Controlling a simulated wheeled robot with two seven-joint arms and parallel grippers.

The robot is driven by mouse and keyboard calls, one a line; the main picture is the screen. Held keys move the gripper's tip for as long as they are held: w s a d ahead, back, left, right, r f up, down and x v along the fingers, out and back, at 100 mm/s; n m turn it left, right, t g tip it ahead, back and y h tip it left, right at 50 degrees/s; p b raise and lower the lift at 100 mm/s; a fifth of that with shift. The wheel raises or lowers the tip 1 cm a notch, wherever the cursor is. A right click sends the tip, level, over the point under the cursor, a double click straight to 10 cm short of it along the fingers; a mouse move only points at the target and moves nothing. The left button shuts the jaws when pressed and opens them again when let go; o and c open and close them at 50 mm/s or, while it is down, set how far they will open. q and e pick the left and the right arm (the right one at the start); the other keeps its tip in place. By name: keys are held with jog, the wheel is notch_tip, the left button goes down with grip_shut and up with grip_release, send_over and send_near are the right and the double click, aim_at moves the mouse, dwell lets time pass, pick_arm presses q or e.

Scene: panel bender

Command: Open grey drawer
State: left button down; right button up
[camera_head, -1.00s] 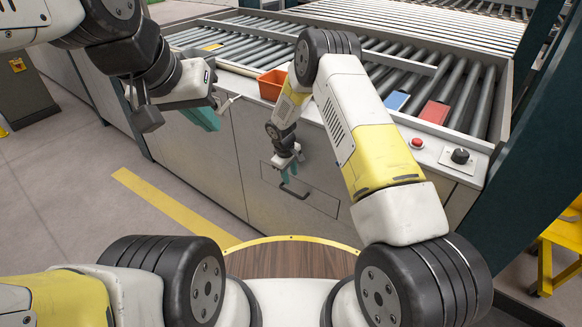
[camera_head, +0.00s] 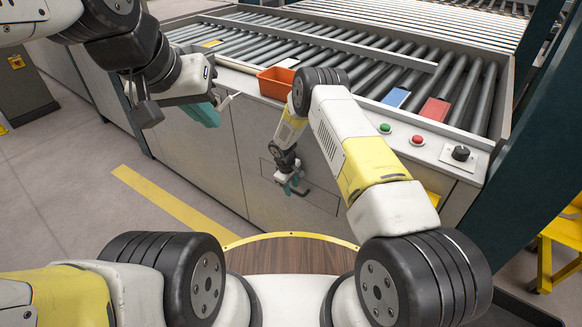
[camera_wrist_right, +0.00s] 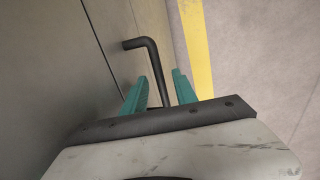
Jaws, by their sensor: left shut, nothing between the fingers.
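The grey drawer (camera_head: 320,201) is a flat panel in the cabinet front and looks flush with it. Its black bar handle (camera_wrist_right: 148,58) shows large in the right wrist view. My right gripper (camera_head: 291,188) is at the handle; in the right wrist view its teal fingers (camera_wrist_right: 158,88) are apart, with the bar running between them. I cannot tell whether they touch it. My left gripper (camera_head: 207,115) is shut and empty, held up near the cabinet's upper edge at the left, away from the drawer.
Above the drawer are an orange bin (camera_head: 275,81), a green button (camera_head: 385,128), a red button (camera_head: 417,140) and a black knob (camera_head: 460,153) along the cabinet's top edge. Rollers (camera_head: 330,55) lie behind. The floor (camera_head: 90,200) at the left is clear.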

grip_shut()
dwell(1.3)
